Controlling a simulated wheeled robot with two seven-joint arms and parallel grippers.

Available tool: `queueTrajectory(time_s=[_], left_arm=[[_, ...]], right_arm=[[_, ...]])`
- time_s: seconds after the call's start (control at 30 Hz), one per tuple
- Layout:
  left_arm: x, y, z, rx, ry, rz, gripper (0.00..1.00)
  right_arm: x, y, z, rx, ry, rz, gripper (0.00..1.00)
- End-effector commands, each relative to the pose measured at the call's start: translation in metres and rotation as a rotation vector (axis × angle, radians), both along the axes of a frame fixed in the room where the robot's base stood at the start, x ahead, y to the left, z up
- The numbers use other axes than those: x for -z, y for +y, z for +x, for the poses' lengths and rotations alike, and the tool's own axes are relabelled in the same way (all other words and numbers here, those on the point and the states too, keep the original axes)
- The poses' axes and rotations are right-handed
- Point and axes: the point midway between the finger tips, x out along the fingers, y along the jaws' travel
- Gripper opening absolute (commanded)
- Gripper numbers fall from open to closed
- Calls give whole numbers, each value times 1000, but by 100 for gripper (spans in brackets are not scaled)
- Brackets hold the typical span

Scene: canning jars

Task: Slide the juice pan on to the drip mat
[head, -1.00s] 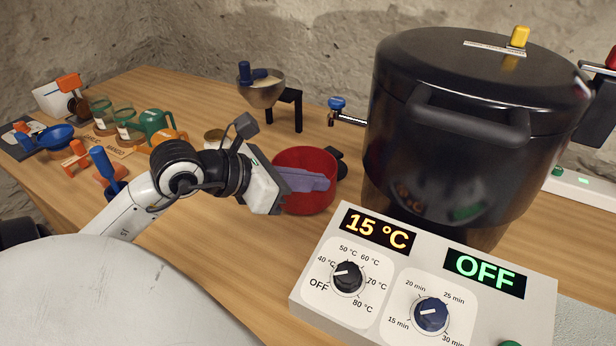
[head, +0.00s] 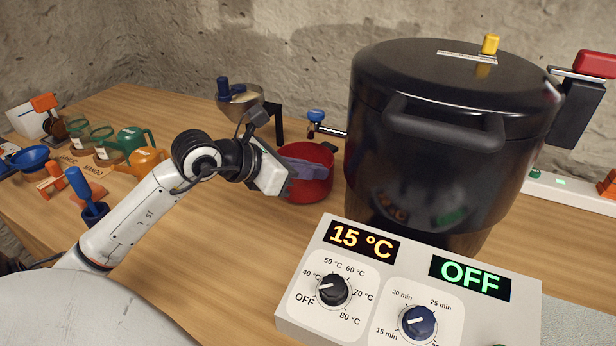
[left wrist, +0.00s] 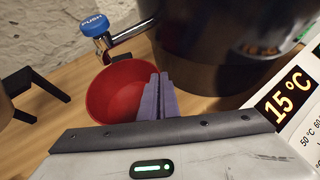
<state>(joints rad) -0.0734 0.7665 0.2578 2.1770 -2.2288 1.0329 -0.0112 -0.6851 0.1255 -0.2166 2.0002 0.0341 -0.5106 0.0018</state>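I cannot make out the drip mat. My right gripper is not in view.
The black pot (head: 440,130) stands close right of the pan, its blue-knobbed tap (head: 316,117) behind it. A control box (head: 400,285) is in front. A funnel stand (head: 240,100) is behind left. Jars and tools fill the left; the table front of the pan is clear.

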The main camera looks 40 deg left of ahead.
Motion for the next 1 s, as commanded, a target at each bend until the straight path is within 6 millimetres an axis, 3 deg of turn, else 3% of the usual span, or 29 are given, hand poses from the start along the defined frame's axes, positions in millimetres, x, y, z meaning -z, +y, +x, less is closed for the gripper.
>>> queueTrajectory(time_s=[0.5, 1.0], left_arm=[[-3, 9, 36, -1, -7, 2, 0], [5, 9, 35, 0, -6, 2, 0]], right_arm=[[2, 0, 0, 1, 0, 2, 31], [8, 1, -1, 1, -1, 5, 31]])
